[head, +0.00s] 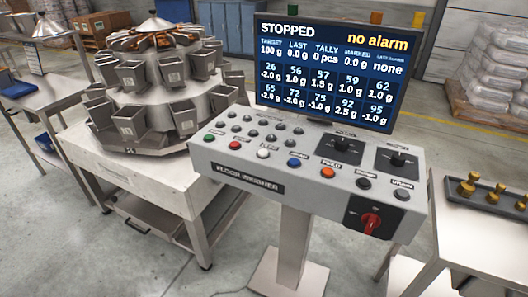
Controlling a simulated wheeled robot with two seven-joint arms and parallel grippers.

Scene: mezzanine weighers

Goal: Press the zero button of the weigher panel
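The grey weigher panel (300,178) stands on a pedestal in the middle of the head view, with "FLOOR WEIGHER" on its front. Its front row has a green button (210,138), a red button (234,145), a white button (263,153), a blue button (294,162), an orange button (328,173) and dark ones to the right. Their small labels are too blurred for me to tell which is zero. The screen (325,70) above reads "STOPPED" and "no alarm". Neither of my grippers is in view.
Several small dark buttons (253,133), two dial plates (339,146) and a red rotary switch (370,223) share the panel. The multi-bucket weigher (165,90) stands behind left. A table with brass weights (468,184) is at right. Floor in front looks clear.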

